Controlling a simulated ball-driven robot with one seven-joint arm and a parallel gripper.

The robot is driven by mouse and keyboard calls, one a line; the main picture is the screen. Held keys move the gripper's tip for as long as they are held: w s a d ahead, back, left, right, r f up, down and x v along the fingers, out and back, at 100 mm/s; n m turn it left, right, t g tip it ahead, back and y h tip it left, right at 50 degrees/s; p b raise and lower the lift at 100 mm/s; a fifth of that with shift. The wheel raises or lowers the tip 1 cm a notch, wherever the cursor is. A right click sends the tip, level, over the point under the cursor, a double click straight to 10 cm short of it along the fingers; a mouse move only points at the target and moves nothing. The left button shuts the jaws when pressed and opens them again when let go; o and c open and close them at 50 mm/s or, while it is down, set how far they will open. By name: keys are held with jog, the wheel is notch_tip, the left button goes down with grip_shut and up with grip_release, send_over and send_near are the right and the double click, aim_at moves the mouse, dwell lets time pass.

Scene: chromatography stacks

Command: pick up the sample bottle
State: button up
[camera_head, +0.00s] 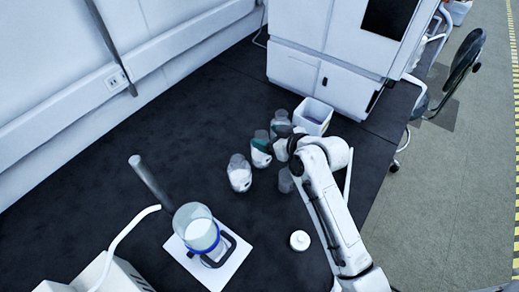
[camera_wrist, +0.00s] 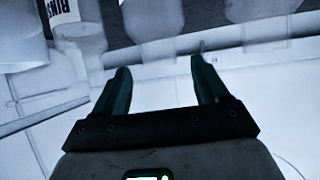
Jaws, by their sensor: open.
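Several clear bottles stand in a loose cluster on the dark bench: one with a white label (camera_head: 239,174), one with a green and white label (camera_head: 261,150), one farther back (camera_head: 280,122) and a dim one (camera_head: 286,181) beside my arm. I cannot tell which is the sample bottle. My gripper (camera_head: 289,143) is at the right side of the cluster, partly hidden by my wrist. In the wrist view my gripper (camera_wrist: 162,80) is open with nothing between its fingers. A bottle with dark lettering (camera_wrist: 64,12) shows at the upper left there, beyond the fingers.
A white open box (camera_head: 314,112) stands behind the bottles, near a large white instrument (camera_head: 325,65). A round glass vessel (camera_head: 195,225) on a white plate stands at the front left. A small white-capped item (camera_head: 299,240) is in front. The left bench is clear.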

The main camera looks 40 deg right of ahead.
aim_at(263, 136)
jog(key=shift+p+x, duration=0.5)
jog(key=shift+x, duration=2.3)
jog(key=shift+s+f, duration=0.1)
jog(key=shift+f, duration=0.1)
grip_shut()
jog(key=shift+r, duration=0.1)
